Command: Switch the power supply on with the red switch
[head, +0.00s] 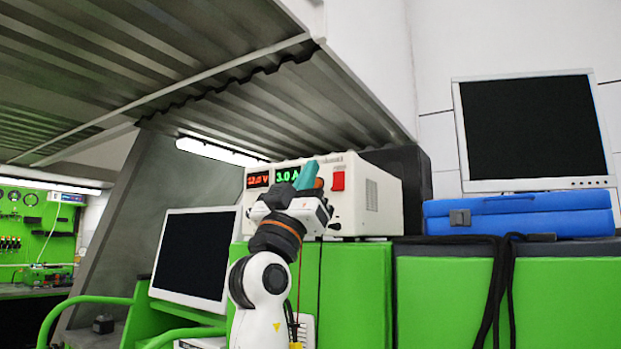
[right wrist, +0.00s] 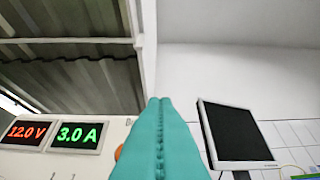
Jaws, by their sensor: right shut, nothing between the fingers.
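The power supply (head: 348,215) is a white box on the green cabinet. Its two displays are lit, a red voltage one (head: 258,180) and a green one showing 3.0 A (head: 287,175). In the right wrist view they read 12.0 V (right wrist: 27,133) and 3.0 A (right wrist: 77,135). The red switch (head: 338,181) is on the right part of the front panel. My right gripper (head: 312,175), with teal fingers, is shut and empty, in front of the panel just left of the switch in the picture. Its shut fingers (right wrist: 160,115) fill the middle of the right wrist view. I cannot tell whether they touch the panel. My left gripper is not in view.
A blue case (head: 520,213) lies on the cabinet at the right, with a monitor (head: 535,130) behind it. Black cables (head: 497,285) hang down the cabinet front. Another monitor (head: 193,255) stands at the left. A corrugated metal canopy (head: 250,90) hangs overhead.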

